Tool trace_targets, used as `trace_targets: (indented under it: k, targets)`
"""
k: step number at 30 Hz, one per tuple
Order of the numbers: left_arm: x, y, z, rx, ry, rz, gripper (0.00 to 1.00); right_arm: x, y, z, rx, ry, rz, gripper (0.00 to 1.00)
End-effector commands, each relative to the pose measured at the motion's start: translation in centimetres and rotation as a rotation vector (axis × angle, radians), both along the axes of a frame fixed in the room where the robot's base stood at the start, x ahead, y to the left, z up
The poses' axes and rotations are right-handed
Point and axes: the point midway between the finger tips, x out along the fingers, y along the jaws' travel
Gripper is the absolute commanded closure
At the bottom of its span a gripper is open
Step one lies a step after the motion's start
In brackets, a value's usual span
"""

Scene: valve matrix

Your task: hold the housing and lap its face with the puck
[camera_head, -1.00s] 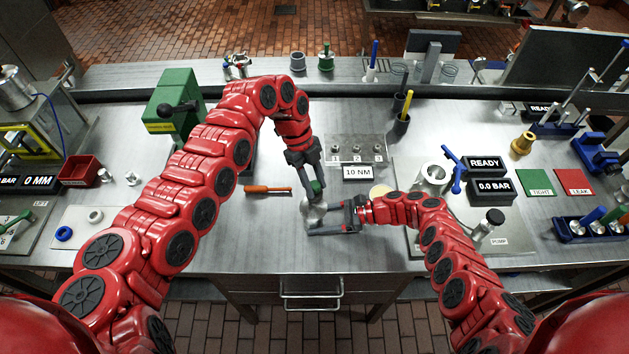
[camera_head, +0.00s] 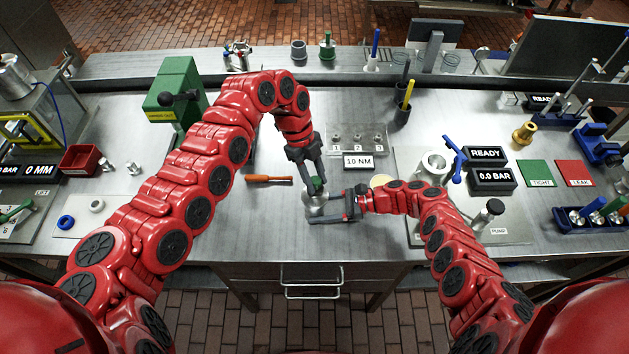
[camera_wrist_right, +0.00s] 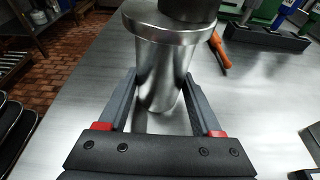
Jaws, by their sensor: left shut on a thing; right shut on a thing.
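The housing is a shiny steel cylinder with a wide flange on top. It stands upright in the right wrist view (camera_wrist_right: 160,75) and is partly hidden between the arms in the head view (camera_head: 313,203). My right gripper (camera_head: 320,207) is shut on the housing's body, one finger on each side. A dark round puck (camera_wrist_right: 188,9) is over the housing's top face, cut off by the wrist view's upper edge; its green grip (camera_head: 317,184) shows in the head view. My left gripper (camera_head: 317,180) is shut on the puck from above. Contact between puck and face looks close.
An orange-handled screwdriver (camera_head: 268,178) lies left of the grippers. A numbered fitting plate (camera_head: 357,142) and the 10 NM sign (camera_head: 358,162) are just behind. A plate with a pump (camera_head: 489,212) is at right. The bench's front middle is clear.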

Motion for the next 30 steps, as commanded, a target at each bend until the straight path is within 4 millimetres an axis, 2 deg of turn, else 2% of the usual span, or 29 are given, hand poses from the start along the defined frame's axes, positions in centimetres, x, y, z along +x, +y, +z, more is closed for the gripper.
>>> trace_targets:
  k: [3, 11, 21, 30]
  targets:
    - [1.2, 0.1, -0.3, 0.007, -0.003, 0.003, 1.00, -0.2, 0.2, 0.0, 0.006, 0.001, 0.007, 0.65]
    - [2.2, 0.0, -0.5, 0.006, -0.004, 0.004, 1.00, -0.3, 0.3, 0.0, 0.007, 0.002, 0.010, 0.65]
    - [4.9, -0.2, -0.2, 0.006, -0.006, 0.005, 1.00, -0.3, 0.3, -0.1, 0.006, 0.003, 0.011, 0.66]
    - [5.0, -0.3, -0.1, 0.002, -0.004, 0.004, 1.00, -0.2, 0.2, 0.0, 0.004, 0.002, 0.006, 0.66]
